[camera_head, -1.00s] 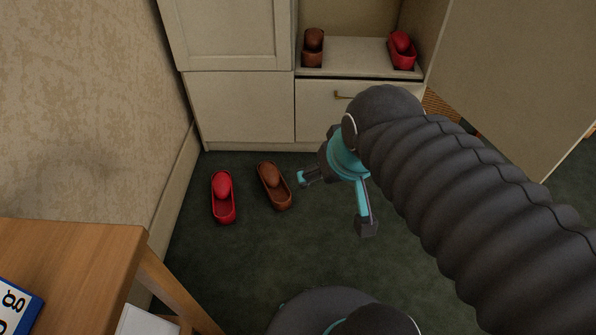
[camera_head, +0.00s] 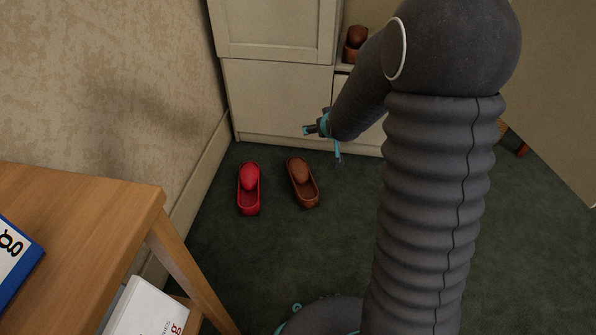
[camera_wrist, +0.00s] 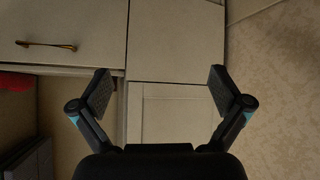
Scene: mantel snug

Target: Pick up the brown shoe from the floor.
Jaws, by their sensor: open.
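The brown shoe (camera_head: 303,182) lies on the dark green floor in the head view, to the right of a red shoe (camera_head: 249,188). My gripper (camera_head: 322,143) is above and slightly to the right of the brown shoe, close to the cabinet front. In the wrist view my gripper (camera_wrist: 160,88) is open with nothing between its fingers, and it faces the cabinet. The floor shoes do not show in the wrist view.
A pale cabinet (camera_head: 280,95) stands behind the shoes. Another brown shoe (camera_head: 355,45) sits on its shelf, partly hidden by my arm. A wooden table (camera_head: 75,225) is at the left, with a white box (camera_head: 148,308) below it. Floor in front of the shoes is clear.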

